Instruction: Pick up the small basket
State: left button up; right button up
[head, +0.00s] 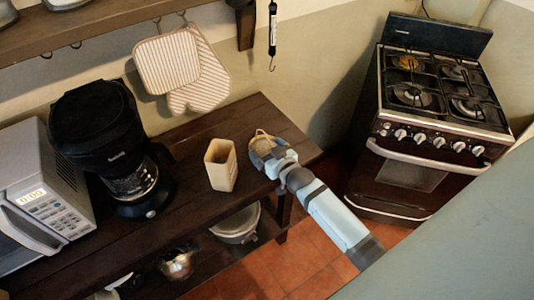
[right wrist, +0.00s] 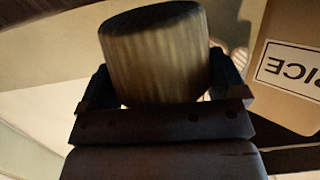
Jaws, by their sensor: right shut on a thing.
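The small basket (head: 263,142) is a tan woven thing with a thin handle arching over its top. It is at the right end of the dark wooden table in the head view. My right gripper (head: 269,155) is shut on it, and the fingers cover much of its lower part. In the right wrist view the basket (right wrist: 155,55) appears as a ribbed, light brown round body between the two dark fingers (right wrist: 160,92). Whether it touches the table or hangs just above it cannot be told. My left gripper is not in view.
A cream box-shaped container (head: 220,166) stands just left of the basket; its lettered side (right wrist: 290,75) shows in the wrist view. A black coffee maker (head: 100,125) and a microwave (head: 38,200) stand further left. A stove (head: 432,115) is at the right. Striped mitts (head: 180,65) hang behind.

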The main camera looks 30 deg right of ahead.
notch_tip(320, 180, up, 18)
jog(key=shift+r, duration=0.2)
dwell(0.4)
